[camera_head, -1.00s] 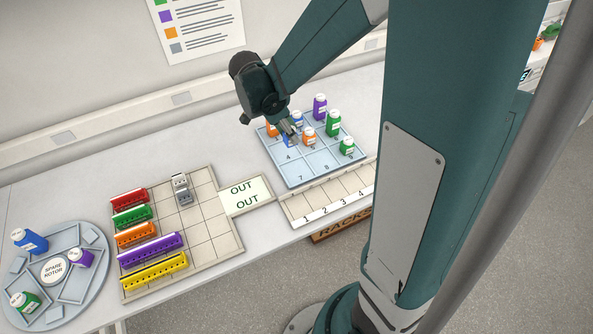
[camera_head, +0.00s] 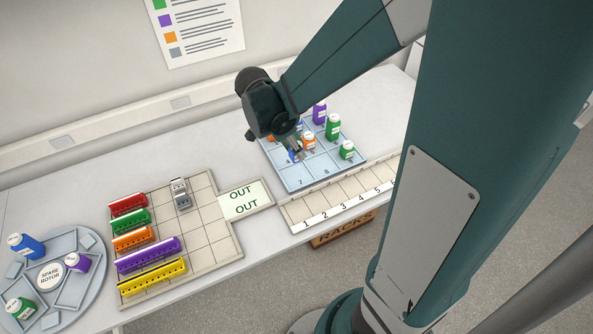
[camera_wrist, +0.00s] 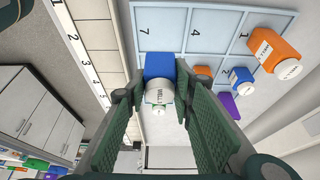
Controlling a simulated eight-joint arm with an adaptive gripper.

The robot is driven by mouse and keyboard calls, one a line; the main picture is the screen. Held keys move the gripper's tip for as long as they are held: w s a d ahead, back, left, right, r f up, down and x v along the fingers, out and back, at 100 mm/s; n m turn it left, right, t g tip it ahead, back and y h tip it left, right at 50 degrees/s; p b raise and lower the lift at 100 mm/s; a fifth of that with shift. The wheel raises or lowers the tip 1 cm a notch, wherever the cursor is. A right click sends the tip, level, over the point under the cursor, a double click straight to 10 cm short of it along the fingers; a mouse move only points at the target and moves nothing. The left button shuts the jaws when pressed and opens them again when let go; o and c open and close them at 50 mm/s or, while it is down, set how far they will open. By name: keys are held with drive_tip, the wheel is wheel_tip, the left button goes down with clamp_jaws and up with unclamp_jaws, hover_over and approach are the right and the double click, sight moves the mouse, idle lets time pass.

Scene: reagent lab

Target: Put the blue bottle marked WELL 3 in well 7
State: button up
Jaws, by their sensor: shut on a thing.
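The blue bottle (camera_wrist: 160,68) has a white label of which only "WELL" reads clearly. My gripper (camera_head: 297,150) is shut on it; in the wrist view the bottle sits between the fingers (camera_wrist: 163,108). In the head view the blue bottle (camera_head: 293,157) shows beside the fingers, over the left side of the blue tray (camera_head: 322,182), near the well marked 4. Whether it is clear of the tray floor I cannot tell. Well 7 (camera_head: 300,182) is empty at the tray's front left; its number also shows in the wrist view (camera_wrist: 146,31).
Tray neighbours are an orange bottle (camera_head: 309,143), green bottles (camera_head: 333,127) (camera_head: 347,151), a purple bottle (camera_head: 319,113), another blue bottle (camera_wrist: 241,77) and a corner orange bottle (camera_wrist: 273,50). A numbered rack strip (camera_head: 327,211) lies in front. Well 8 (camera_head: 328,172) is empty.

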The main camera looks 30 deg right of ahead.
sight(296, 159)
drive_tip(key=shift+f, duration=2.6)
drive_tip(key=shift+f, duration=0.1)
drive_tip(key=shift+f+b, duration=0.35)
drive_tip(key=shift+f, duration=1.65)
drive_tip(key=shift+f, duration=0.2)
drive_tip(key=o, duration=0.9)
drive_tip(key=shift+r, duration=0.3)
drive_tip(key=v, duration=1.2)
drive_tip(key=shift+p, duration=0.45)
